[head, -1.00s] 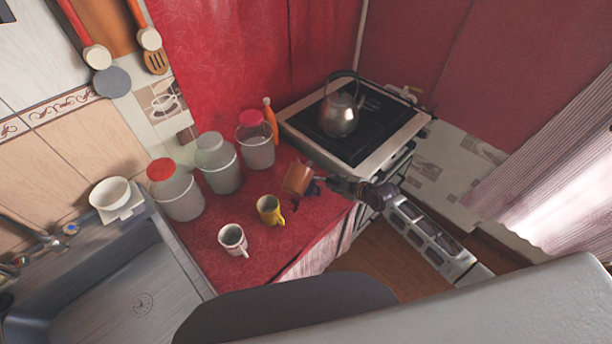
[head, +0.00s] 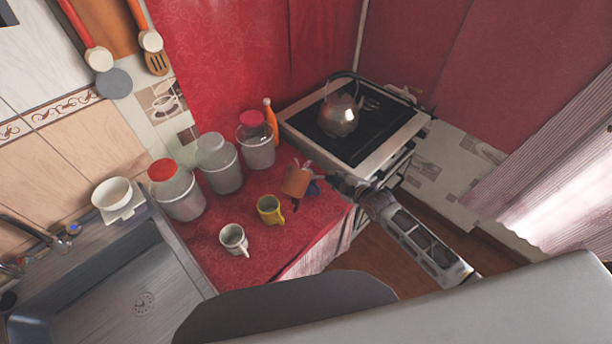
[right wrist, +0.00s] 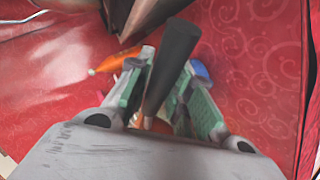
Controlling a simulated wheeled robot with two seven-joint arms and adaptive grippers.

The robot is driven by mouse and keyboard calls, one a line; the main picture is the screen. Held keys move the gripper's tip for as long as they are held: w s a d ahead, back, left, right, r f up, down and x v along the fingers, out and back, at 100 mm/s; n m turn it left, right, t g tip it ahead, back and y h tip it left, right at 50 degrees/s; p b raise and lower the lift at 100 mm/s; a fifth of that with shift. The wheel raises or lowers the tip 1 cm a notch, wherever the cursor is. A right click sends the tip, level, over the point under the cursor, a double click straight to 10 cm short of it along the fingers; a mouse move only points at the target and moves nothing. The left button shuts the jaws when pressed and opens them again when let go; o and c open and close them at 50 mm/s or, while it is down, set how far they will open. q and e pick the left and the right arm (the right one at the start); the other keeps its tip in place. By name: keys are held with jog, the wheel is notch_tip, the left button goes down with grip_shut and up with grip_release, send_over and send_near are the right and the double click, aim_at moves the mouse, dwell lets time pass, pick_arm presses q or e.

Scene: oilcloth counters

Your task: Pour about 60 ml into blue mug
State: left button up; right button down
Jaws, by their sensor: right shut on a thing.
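My right gripper (head: 318,184) is shut on the dark handle (right wrist: 174,62) of a small copper-brown pot (head: 296,181). In the head view the pot is over the red counter, behind and right of the yellow mug, and looks slightly tilted. A dark blue thing, likely the blue mug (head: 312,189), shows partly just right of the pot, mostly hidden by the pot and gripper. A small blue patch also shows beside the finger in the right wrist view (right wrist: 200,70). I cannot see any liquid or whether pot and mug touch. My left gripper is out of view.
A yellow mug (head: 270,209) and a white mug (head: 234,240) stand nearby. Several jars (head: 220,165) and an orange bottle (head: 270,120) stand behind. The stove (head: 300,125) with a kettle (head: 340,116) is at the back right; the sink (head: 120,285) is left.

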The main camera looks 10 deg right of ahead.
jog(key=shift+r+n+t+b, duration=0.25)
jog(key=shift+n+t+b, duration=0.15)
jog(key=shift+t, duration=0.2)
dwell(0.5)
jog(key=shift+s+a+r+n+t, duration=0.1)
jog(key=shift+a+r+n+t, duration=0.1)
jog(key=shift+r+n+t, duration=0.55)
jog(key=shift+r+m+h, duration=0.25)
jog(key=shift+h, duration=0.15)
jog(key=shift+s+a+r, duration=0.1)
jog(key=s+a+r+n+t+b, duration=0.4)
jog(key=s+r+n+b, duration=0.1)
jog(key=r+b, duration=0.2)
jog(key=shift+s+r+t+y, duration=0.25)
jog(key=shift+r+t+y, duration=0.05)
jog(key=shift+r+t, duration=0.1)
dwell(1.2)
